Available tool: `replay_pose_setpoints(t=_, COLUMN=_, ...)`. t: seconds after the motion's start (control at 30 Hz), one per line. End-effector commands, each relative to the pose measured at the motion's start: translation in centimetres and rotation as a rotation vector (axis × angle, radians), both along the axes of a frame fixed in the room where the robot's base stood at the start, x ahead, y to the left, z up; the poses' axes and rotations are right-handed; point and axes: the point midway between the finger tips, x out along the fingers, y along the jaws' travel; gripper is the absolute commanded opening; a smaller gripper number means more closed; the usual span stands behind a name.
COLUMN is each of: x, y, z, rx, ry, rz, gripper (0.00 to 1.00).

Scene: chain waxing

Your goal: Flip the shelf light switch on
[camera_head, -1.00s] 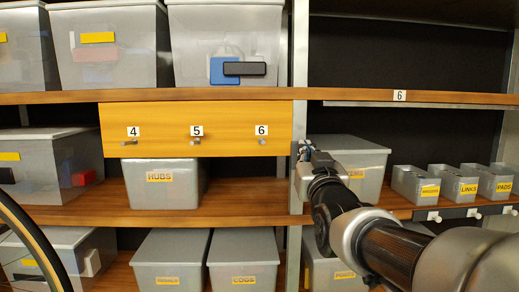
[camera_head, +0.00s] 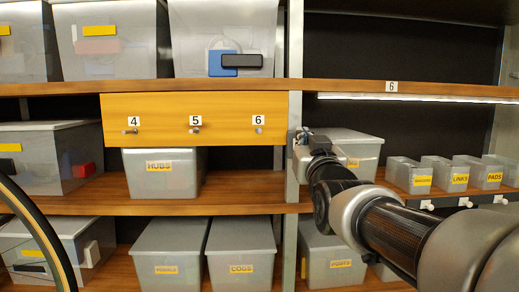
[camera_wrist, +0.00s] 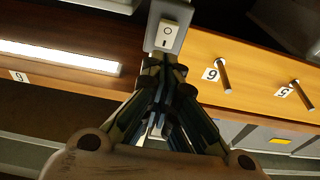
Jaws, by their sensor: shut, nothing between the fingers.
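The white rocker switch (camera_wrist: 170,34), marked O and I, sits on a grey plate (camera_wrist: 163,10) at the top of the wrist view. My gripper (camera_wrist: 164,66) is shut and empty, its fingertips just below the switch in the picture; I cannot tell if they touch it. In the head view my gripper (camera_head: 303,136) is at the shelf upright, just right of the yellow panel, and the switch is hidden or too small to see. The shelf light (camera_head: 420,98) glows white under the shelf labelled 6; it also glows in the wrist view (camera_wrist: 60,56).
The yellow panel (camera_head: 180,108) with pegs numbered 4, 5 and 6 is left of my gripper. A lidded grey bin (camera_head: 355,150) stands close behind my arm. Small open bins (camera_head: 445,175) are to the right. A wheel (camera_head: 40,225) is at the lower left.

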Motion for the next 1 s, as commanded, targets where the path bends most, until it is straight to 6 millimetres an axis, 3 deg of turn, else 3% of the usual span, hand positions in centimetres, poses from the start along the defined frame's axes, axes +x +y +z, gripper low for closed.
replay_pose_setpoints(t=0.2, x=-5.2, y=0.0, z=0.7, rx=0.000, ry=-0.006, rz=0.000, gripper=0.00)
replay_pose_setpoints(t=0.43, x=-8.9, y=0.0, z=1.5, rx=0.000, ry=-0.004, rz=0.000, gripper=0.00)
replay_pose_setpoints(t=0.6, x=-9.9, y=0.0, z=1.6, rx=-0.001, ry=-0.001, rz=0.000, gripper=0.00)
replay_pose_setpoints(t=0.9, x=-9.9, y=0.0, z=1.6, rx=0.000, ry=0.000, rz=0.000, gripper=0.00)
replay_pose_setpoints(t=1.0, x=-10.1, y=0.0, z=0.7, rx=0.000, ry=0.014, rz=0.001, gripper=0.00)
